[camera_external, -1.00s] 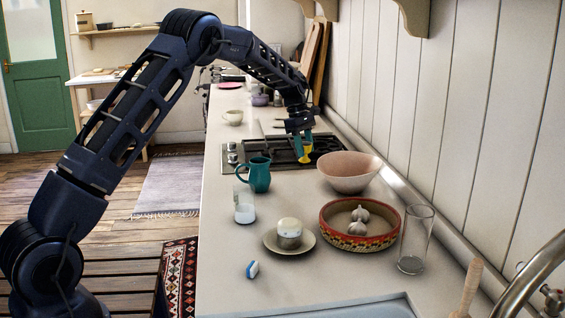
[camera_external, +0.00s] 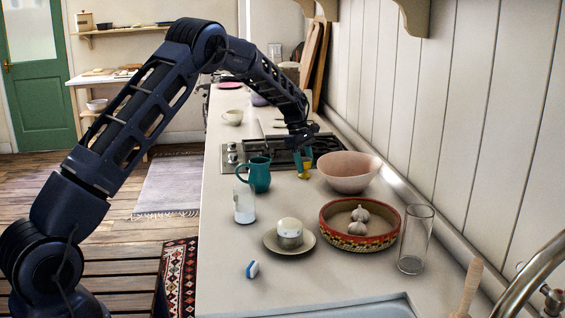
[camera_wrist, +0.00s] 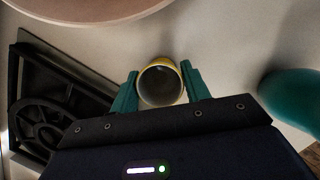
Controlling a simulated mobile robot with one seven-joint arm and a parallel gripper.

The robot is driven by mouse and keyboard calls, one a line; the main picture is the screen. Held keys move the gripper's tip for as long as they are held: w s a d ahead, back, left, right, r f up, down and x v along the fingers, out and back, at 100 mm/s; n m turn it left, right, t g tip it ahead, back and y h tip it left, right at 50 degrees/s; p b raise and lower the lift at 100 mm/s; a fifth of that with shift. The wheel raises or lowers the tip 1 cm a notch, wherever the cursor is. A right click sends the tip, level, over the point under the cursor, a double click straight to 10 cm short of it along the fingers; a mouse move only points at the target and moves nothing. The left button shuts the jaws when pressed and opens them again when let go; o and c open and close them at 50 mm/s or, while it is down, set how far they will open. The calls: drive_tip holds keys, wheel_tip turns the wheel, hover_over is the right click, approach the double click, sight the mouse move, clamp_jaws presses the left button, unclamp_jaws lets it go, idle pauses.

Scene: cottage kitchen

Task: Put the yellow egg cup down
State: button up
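The yellow egg cup (camera_external: 308,164) is small and partly hidden by my gripper in the external view. It is low over the pale counter, between the teal mug and the pink bowl. In the wrist view the egg cup (camera_wrist: 160,82) shows its round mouth between the two teal fingers, which lie against its sides. My gripper (camera_external: 303,168) points down and is shut on the cup; the gripper also shows in the wrist view (camera_wrist: 160,80). I cannot tell whether the cup's base touches the counter (camera_external: 285,203).
A teal mug (camera_external: 258,175) stands left of my gripper, and a pink bowl (camera_external: 349,172) stands close on the right. The black hob (camera_external: 250,152) lies just behind. Nearer stand a glass (camera_external: 415,240), a red patterned dish (camera_external: 361,241) with garlic, and a saucer (camera_external: 270,242).

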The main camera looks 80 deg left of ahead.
drive_tip(key=o, duration=0.3)
drive_tip(key=shift+r, duration=0.1)
drive_tip(key=v, duration=1.2)
drive_tip(key=shift+d+r, duration=0.1)
